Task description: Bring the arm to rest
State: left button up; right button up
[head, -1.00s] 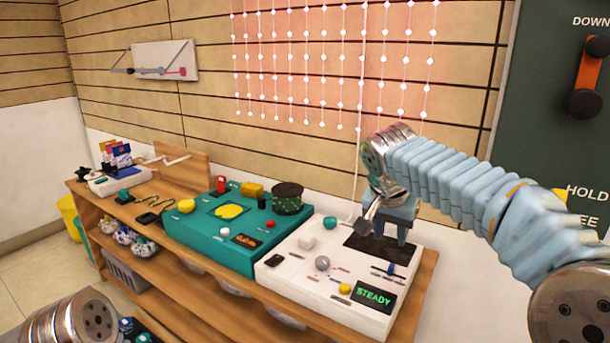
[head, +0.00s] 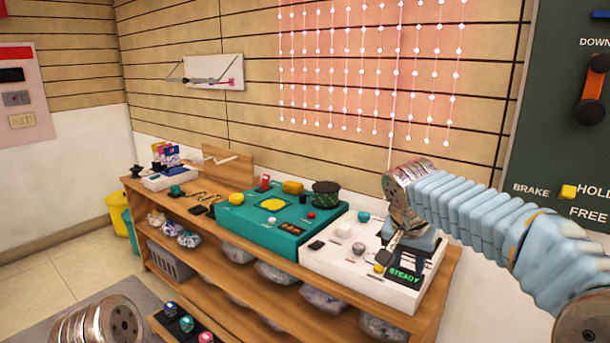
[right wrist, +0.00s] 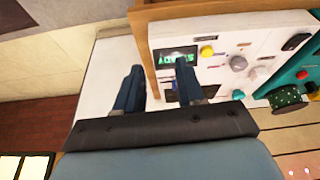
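My right arm comes in from the right in a pale blue sleeve. Its gripper (head: 392,256) hangs over the right part of the white panel (head: 328,262), in front of its green STEADY display (head: 405,277). In the right wrist view the two dark blue fingers (right wrist: 158,88) stand apart with nothing between them. I cannot tell the exact height of the fingers above the panel. A metal joint of my left arm (head: 100,322) shows at the bottom left; the left gripper is out of view.
The teal panel (head: 245,222) sits beside the white one on a wooden shelf unit (head: 205,250). A dark green board (head: 560,130) with a lever and HOLD label is behind my right arm. Hanging bead strings (head: 365,80) are on the wall. Floor is clear at left (head: 60,275).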

jog(key=s+a+f+n+g+y, duration=0.1)
jog(key=a+f+n+y, duration=0.15)
jog(key=f, duration=1.15)
jog(key=s+a+f+n+g+y, duration=0.15)
jog(key=a+f, duration=0.25)
jog(key=f, duration=0.9)
jog(key=s+a+f+n+y, duration=0.1)
jog(key=s+a+f+y, duration=0.1)
jog(key=s+f, duration=1.8)
jog(key=s+a, duration=0.1)
jog(key=s, duration=0.1)
jog(key=shift+s+a+y, duration=0.3)
jog(key=shift+s+a, duration=0.05)
jog(key=shift+a, duration=0.05)
